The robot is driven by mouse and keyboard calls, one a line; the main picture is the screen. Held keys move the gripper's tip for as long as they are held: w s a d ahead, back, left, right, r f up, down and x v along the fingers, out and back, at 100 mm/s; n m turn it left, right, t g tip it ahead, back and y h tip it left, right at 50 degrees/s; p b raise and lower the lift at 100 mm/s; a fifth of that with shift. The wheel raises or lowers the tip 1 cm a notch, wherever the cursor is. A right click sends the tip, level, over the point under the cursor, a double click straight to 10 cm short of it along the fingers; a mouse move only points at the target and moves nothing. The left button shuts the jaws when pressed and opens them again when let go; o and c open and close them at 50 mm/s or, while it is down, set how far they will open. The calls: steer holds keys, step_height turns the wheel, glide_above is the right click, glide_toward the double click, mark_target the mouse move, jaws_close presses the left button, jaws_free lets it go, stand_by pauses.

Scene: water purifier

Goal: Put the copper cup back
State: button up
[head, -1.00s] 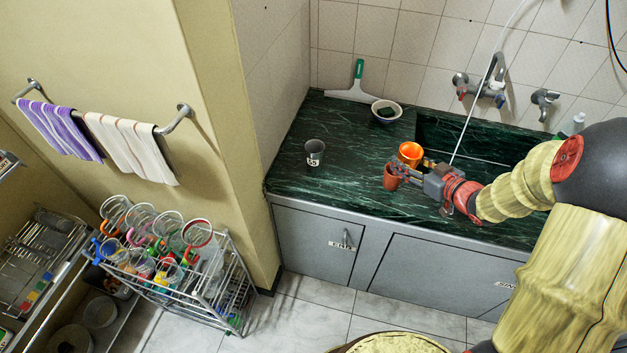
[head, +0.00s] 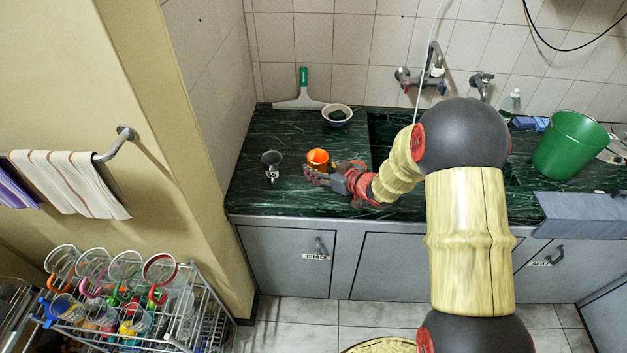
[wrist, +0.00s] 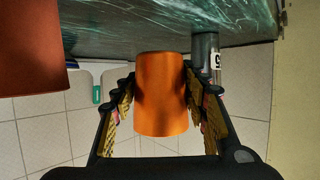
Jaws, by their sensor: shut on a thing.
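The copper cup, bright orange, shows in the head view (head: 317,160) on the left part of the dark green counter (head: 310,130). My gripper (head: 312,177) is around it, and the near finger hides its lower part. In the wrist view the cup (wrist: 160,95) stands between both fingers, with my gripper (wrist: 162,105) shut on it. That view is upside down, with the counter at the top. I cannot tell whether the cup's base touches the counter.
A grey labelled cup (head: 271,160) stands just left of the held cup. A red-brown cup (wrist: 30,50) is close beside my gripper, mostly hidden in the head view. A bowl (head: 337,115) and squeegee (head: 300,103) are behind. A green bucket (head: 570,145) stands far right.

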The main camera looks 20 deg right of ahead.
mark_target(314, 183)
steer(key=shift+w+a+f, duration=0.35)
steer(key=shift+w+f, duration=0.2)
steer(key=shift+f, duration=0.2)
steer(key=shift+w+a+f+b, duration=0.1)
steer(key=shift+w+f+b, duration=0.05)
steer(key=shift+f+b, duration=0.65)
steer(key=shift+w+f+b, duration=0.1)
steer(key=shift+f+b, duration=0.35)
steer(key=shift+f, duration=0.5)
steer(key=shift+f, duration=0.15)
steer(key=o, duration=1.3)
